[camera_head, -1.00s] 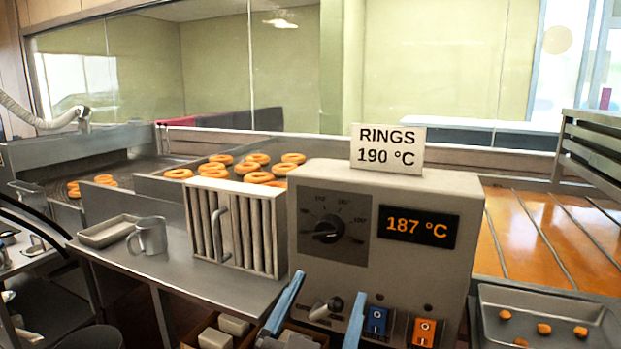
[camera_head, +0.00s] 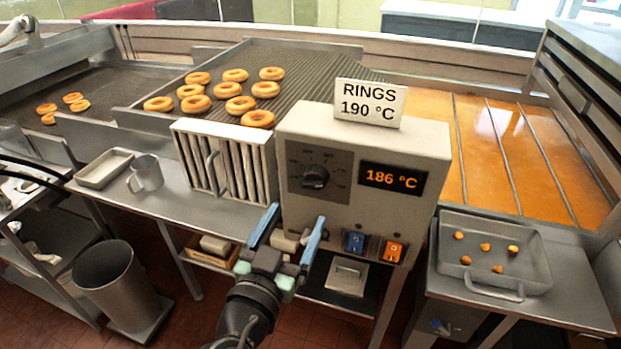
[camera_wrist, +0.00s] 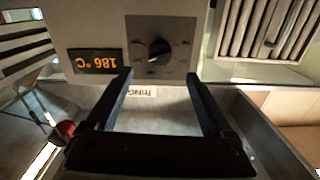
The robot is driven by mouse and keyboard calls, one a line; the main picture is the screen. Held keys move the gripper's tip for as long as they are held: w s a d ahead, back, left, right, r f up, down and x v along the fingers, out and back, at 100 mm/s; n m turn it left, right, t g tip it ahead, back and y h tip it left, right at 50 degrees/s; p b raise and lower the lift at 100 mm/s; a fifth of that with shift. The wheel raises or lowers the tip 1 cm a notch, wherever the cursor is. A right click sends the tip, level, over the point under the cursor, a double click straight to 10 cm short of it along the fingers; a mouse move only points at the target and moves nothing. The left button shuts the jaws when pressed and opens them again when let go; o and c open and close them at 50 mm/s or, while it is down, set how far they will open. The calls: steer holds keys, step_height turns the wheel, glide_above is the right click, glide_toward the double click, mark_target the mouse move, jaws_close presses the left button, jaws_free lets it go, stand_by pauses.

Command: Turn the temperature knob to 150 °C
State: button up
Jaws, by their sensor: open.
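The temperature knob (camera_head: 315,177) is a black round knob on a dark dial plate on the front of the beige control box (camera_head: 290,130). The orange display (camera_head: 392,179) beside it reads 186 °C. My gripper (camera_head: 292,222) is open and empty, below the dial in front of the box's lower part. In the wrist view the knob (camera_wrist: 159,48) shows upside down, beyond and between the open fingers (camera_wrist: 158,85), not touched by them. The dial's small markings are too small to read for certain.
A sign (camera_head: 369,103) reading RINGS 190 °C stands on the box. A blue switch (camera_head: 355,242) and an orange switch (camera_head: 393,251) sit low on its front. A slatted metal panel (camera_head: 262,150) stands left, a tray with small pieces (camera_head: 448,275) right.

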mark_target(312, 187)
steer(key=p+x, duration=0.2)
steer(key=x, duration=0.7)
steer(key=shift+w, duration=0.1)
steer(key=c, duration=1.4)
steer(key=shift+o, duration=0.2)
steer(key=shift+f, duration=0.1)
